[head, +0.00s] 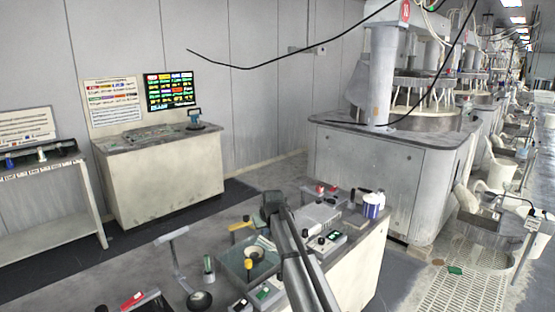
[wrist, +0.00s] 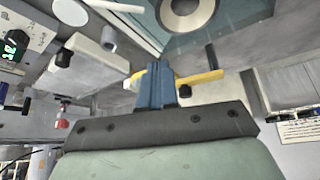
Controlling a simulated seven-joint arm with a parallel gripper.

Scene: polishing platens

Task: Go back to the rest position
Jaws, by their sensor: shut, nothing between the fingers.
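My gripper (wrist: 155,88) shows in the wrist view as two blue fingers pressed together on a dark bracket, shut and empty. A yellow-handled tool (wrist: 200,78) shows behind the fingertips; I cannot tell how far apart they are. In the head view my arm reaches up from the bottom over the near bench (head: 345,240), with its dark end (head: 272,204) above the bench top. The fingers cannot be made out there. The yellow tool (head: 241,226) lies just left of my arm's end.
A glass-like tray (head: 232,266) with a round pale part lies left of my arm. Small devices (head: 328,240) and a white-and-blue tub (head: 373,206) stand to the right. A console (head: 160,180) stands behind left, and a large polishing machine (head: 370,175) behind right.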

